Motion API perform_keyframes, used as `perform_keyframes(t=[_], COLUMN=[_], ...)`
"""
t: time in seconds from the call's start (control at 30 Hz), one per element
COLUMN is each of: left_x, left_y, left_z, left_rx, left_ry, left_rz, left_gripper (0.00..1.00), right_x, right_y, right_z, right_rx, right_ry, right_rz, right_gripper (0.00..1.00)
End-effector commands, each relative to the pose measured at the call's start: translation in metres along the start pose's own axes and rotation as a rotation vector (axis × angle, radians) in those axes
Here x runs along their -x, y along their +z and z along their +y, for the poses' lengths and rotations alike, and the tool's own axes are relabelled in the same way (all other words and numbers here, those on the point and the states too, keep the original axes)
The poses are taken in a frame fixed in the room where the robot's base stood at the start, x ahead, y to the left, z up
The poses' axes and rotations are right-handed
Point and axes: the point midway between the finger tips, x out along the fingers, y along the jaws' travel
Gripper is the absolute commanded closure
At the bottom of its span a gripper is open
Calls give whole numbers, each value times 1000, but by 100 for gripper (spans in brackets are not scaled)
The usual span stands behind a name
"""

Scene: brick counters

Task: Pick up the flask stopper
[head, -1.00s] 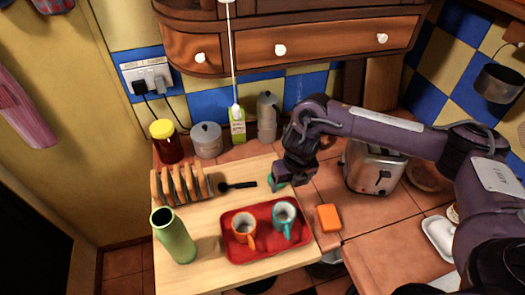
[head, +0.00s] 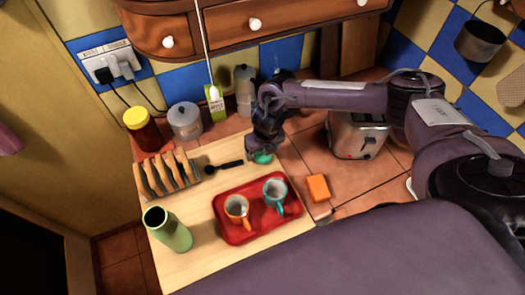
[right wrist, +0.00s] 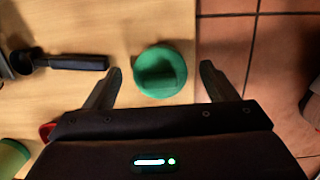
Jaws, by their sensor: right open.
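The flask stopper is a round green cap with a raised grip (right wrist: 160,72). It lies on the wooden board near its right edge; in the head view the green stopper (head: 262,158) is partly hidden by my right gripper (head: 262,148). In the right wrist view my right gripper (right wrist: 158,80) is open, with one finger on each side of the stopper and gaps to both. My left gripper is not in view.
A black scoop (head: 224,167) and a toast rack (head: 167,172) lie to the left. A toaster (head: 358,136) and an orange sponge (head: 318,188) are to the right.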

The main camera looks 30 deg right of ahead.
Motion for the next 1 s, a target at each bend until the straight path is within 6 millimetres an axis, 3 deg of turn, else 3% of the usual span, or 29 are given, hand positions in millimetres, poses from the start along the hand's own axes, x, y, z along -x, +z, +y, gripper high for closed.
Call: perform_keyframes(t=[0.27, 0.63, 1.0], left_x=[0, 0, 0], left_y=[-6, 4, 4], left_z=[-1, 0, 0], left_rx=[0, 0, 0], left_ry=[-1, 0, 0], left_rz=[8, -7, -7], left_gripper=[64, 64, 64], right_x=[-5, -4, -2], right_y=[0, 0, 1], right_z=[0, 0, 0], right_rx=[1, 0, 0], right_ry=[1, 1, 1], right_rz=[-1, -1, -2], right_gripper=[21, 68, 69])
